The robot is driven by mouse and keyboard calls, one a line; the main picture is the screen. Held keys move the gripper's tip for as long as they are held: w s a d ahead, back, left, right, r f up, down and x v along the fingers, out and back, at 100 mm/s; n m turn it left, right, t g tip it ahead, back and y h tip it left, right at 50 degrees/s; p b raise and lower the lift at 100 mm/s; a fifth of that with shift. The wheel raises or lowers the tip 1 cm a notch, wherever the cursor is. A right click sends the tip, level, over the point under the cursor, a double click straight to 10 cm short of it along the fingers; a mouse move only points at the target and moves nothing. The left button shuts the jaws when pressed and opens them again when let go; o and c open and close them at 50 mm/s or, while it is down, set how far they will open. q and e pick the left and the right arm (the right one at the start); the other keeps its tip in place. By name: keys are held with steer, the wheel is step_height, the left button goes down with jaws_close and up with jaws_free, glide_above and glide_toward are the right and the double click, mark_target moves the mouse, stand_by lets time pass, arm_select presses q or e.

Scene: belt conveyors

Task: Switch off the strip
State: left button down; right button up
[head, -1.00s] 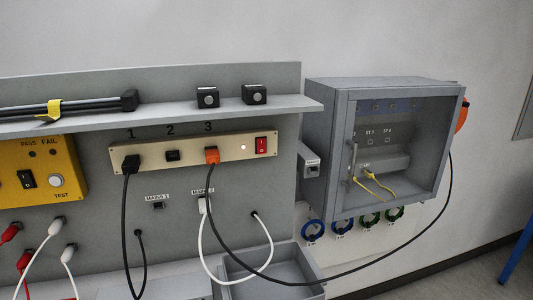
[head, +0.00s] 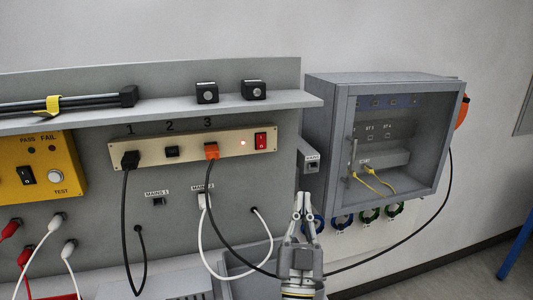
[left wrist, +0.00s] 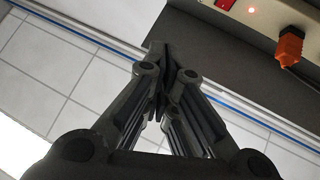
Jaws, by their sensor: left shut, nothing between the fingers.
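The strip (head: 190,154) is a beige bar on the grey panel, with sockets marked 1, 2 and 3. Its red rocker switch (head: 261,141) sits at the right end, and a small lamp (head: 243,143) beside it glows. A black plug (head: 130,160) is in socket 1 and an orange plug (head: 211,151) in socket 3. My left gripper (head: 304,196) is shut and empty, below and to the right of the switch, apart from it. In the left wrist view the shut fingers (left wrist: 163,55) point up, with the strip's switch (left wrist: 226,4) at the top edge. My right gripper is not in view.
A grey cabinet (head: 341,140) with a clear door stands to the right. A shelf (head: 160,117) juts out above the strip. A white cable (head: 225,281) and black cables hang below it. A yellow tester (head: 45,165) is at the left.

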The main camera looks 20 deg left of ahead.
mark_target(261, 142)
arm_select(q)
steer(key=a+n+g+y, duration=0.1)
steer(key=n+y, duration=0.1)
steer(key=y, duration=0.1)
steer(key=a+n+g+y, duration=0.1)
steer(key=n+g+y, duration=0.1)
steer(key=y, duration=0.1)
steer(key=w+a+n+g+y, duration=0.1)
steer(key=a+n+y, duration=0.1)
steer(key=y, duration=0.1)
steer(key=shift+a+g, duration=0.1)
steer(key=shift+g, duration=0.2)
steer(key=shift+r, duration=0.1)
steer(key=w+a+f+p+x, duration=0.1)
steer(key=p+x, duration=0.3)
steer(key=x, duration=0.8)
steer(key=shift+w+a+f, duration=0.2)
steer(key=shift+w+f, duration=0.1)
steer(key=shift+w, duration=0.05)
